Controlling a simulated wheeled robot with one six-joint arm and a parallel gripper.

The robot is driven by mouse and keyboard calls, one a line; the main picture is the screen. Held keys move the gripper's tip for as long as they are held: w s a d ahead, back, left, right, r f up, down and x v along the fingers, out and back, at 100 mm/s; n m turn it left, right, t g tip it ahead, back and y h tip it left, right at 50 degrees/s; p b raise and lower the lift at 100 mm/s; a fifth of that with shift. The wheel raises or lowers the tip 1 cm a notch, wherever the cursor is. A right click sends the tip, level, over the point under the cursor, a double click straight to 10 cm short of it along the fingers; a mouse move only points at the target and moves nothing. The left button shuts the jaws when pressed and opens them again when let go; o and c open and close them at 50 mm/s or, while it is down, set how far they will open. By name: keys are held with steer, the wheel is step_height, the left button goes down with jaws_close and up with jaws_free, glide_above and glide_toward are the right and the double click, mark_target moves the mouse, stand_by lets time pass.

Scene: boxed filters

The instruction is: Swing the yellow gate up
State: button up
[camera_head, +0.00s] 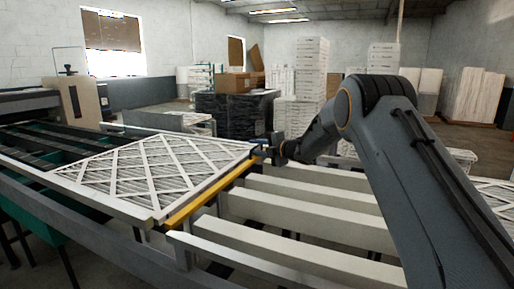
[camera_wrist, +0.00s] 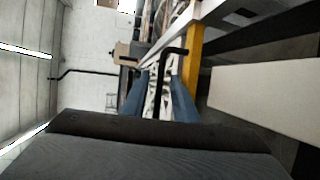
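The yellow gate (camera_head: 208,196) is a low bar along the right edge of the slatted white filter panel, between it and the pale beams. In the wrist view the gate (camera_wrist: 193,62) runs upright in the picture, just right of my fingers. A thin black bent rod (camera_wrist: 175,51) reaches from near the gate into the space between my two blue fingers. My gripper (camera_wrist: 161,72) is open, with a gap around the rod; I cannot tell whether either finger touches it. In the head view my gripper (camera_head: 262,151) is at the gate's far end, its fingers small and partly hidden.
The filter panel (camera_head: 150,170) lies on the conveyor at left. Pale beams (camera_head: 290,225) with dark gaps lie right of the gate. A beige machine (camera_head: 78,102) stands at back left. Stacked white boxes (camera_head: 311,70) and a dark wrapped pallet (camera_head: 233,115) stand behind.

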steer(key=shift+c, duration=0.4)
jaws_close()
steer(key=shift+f, duration=0.1)
stand_by(1.0)
